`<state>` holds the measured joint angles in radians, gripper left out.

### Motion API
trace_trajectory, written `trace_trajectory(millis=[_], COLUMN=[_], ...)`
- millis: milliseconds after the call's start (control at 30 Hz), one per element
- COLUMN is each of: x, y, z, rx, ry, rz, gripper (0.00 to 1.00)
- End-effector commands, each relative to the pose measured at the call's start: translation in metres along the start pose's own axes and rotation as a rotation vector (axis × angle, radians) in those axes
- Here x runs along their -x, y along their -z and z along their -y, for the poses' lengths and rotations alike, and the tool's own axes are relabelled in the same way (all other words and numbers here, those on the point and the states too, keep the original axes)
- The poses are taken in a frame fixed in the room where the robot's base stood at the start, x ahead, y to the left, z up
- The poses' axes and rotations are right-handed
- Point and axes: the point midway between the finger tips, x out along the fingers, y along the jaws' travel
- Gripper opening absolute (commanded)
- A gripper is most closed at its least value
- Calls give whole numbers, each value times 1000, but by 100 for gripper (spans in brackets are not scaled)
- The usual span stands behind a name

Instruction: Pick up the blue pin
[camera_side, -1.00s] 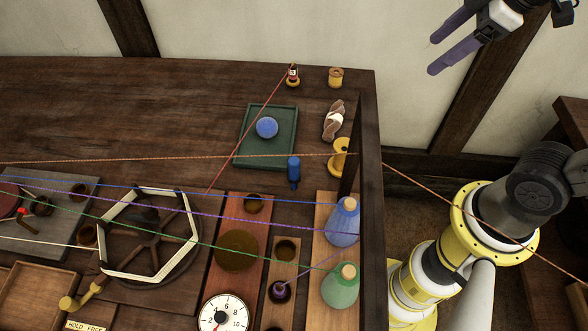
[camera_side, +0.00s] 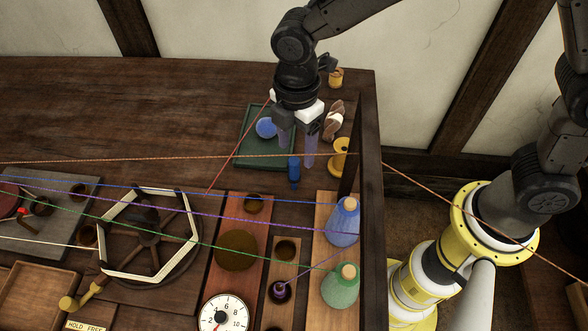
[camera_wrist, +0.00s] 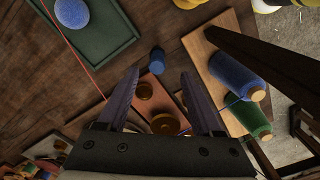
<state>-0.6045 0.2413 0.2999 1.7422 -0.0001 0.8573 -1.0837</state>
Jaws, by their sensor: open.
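The blue pin (camera_side: 294,172) stands on the dark wooden table just in front of the green tray's near right corner. In the wrist view the blue pin (camera_wrist: 157,62) shows beyond and between the two fingers. My gripper (camera_side: 297,158) is open and empty, pointing down over the table beside the tray, with its purple fingers just behind and above the pin in the side view. In the wrist view my gripper (camera_wrist: 160,78) has its fingers spread apart. I cannot tell the exact height of the fingertips above the pin.
The green tray (camera_side: 245,150) holds a blue ball (camera_side: 265,128). A yellow spool (camera_side: 341,148) and a twisted brown bundle (camera_side: 334,121) lie to the right. A blue bottle-shaped spool (camera_side: 343,222) stands nearer. Orange, red, blue and purple cords stretch across the table. A dark post (camera_side: 369,150) rises at the right.

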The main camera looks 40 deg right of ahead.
Motion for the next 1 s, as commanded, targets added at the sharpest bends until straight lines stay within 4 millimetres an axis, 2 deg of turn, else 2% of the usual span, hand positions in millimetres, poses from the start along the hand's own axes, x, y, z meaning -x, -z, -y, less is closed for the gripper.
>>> trace_trajectory(millis=[100,300,567,800,1000], x=[-25,-56,-74,-108,-118], y=[-1,-1,-1,0,0], z=[1,1,-1,-4,-4], rx=[-2,-3,-4,-4,-4], ry=[6,4,3,4,1], rz=[3,2,2,2,1], gripper=[67,67,67,67,67])
